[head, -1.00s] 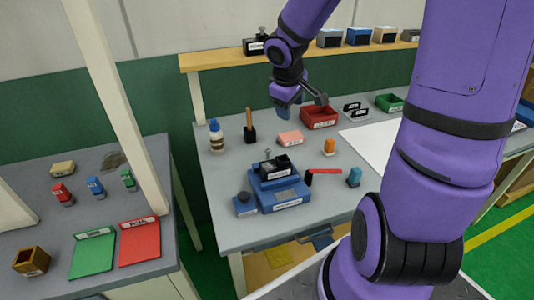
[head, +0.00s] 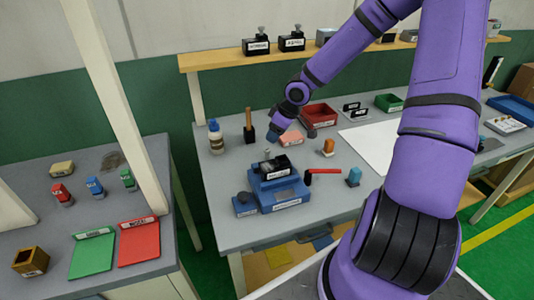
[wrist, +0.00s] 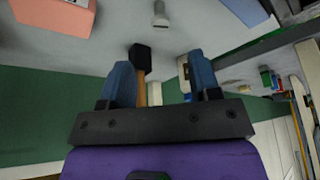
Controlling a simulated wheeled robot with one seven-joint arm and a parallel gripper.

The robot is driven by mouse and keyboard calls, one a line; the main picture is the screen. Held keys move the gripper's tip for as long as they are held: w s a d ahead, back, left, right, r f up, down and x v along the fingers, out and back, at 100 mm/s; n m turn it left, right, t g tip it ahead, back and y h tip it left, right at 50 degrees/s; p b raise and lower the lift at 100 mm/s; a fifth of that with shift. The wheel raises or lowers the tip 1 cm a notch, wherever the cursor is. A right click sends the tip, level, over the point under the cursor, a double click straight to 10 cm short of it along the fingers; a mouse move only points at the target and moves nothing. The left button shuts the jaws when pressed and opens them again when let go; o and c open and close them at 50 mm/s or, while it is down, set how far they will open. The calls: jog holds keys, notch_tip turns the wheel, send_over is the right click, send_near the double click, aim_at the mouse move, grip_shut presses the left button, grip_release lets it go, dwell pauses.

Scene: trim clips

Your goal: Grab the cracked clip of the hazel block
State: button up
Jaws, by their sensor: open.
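My gripper (head: 272,137) hangs over the middle of the grey bench, just left of the pink block (head: 291,139). In the wrist view its two blue fingers (wrist: 161,85) are apart with nothing held between them. A black block (head: 275,167) with a white label and a small grey piece (head: 267,153) on top sits on the blue fixture (head: 288,198), nearer the front. Small orange (head: 328,147) and teal (head: 354,177) pieces stand to its right. The labels are too small to read, so I cannot tell which block is hazel or which clip is cracked.
A wood-handled tool (head: 248,125) and a white-and-blue bottle (head: 215,136) stand left of my gripper. A red tray (head: 319,115) is behind it. A red-handled tool (head: 322,172) lies right of the fixture. Black labelled blocks (head: 291,42) stand on the back shelf.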

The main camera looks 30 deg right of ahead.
aim_at(268, 150)
jog(key=shift+s+x, duration=0.2)
jog(key=shift+x, duration=4.65)
jog(key=shift+f, duration=0.1)
jog(key=c, duration=1)
